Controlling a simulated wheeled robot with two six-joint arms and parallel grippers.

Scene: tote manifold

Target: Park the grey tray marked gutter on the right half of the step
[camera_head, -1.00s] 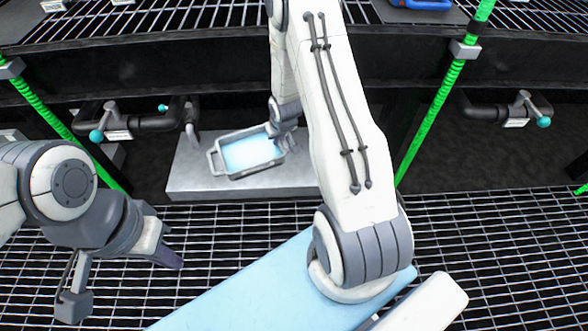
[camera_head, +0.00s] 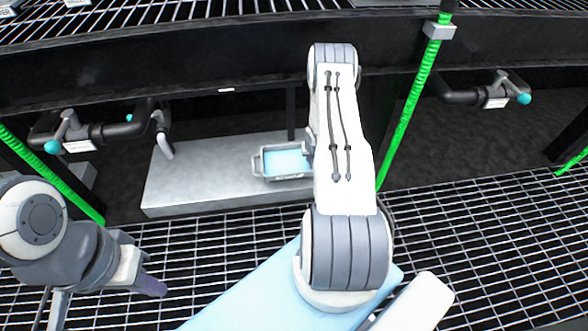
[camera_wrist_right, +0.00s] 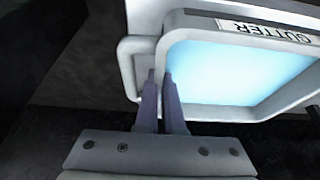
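The grey tray (camera_head: 263,165) holds light blue liquid and is at the right part of the pale grey step (camera_head: 175,188). I cannot tell whether it rests on the step or hangs just above it. In the right wrist view the tray (camera_wrist_right: 178,50) shows its GUTTER label. My right gripper (camera_wrist_right: 164,85) is closed on the tray's wall beside its end handle, one finger on each side. In the head view this gripper is hidden behind my right arm. My left gripper (camera_head: 150,285) is over the grating at lower left, away from the tray; its finger gap does not show.
A pipe with a teal-handled valve (camera_head: 75,135) and a downturned spout stands at the step's left. Another valve (camera_head: 495,95) is at the right. Green poles (camera_head: 410,100) rise on both sides. A dark beam crosses above the step. The step's left part is bare.

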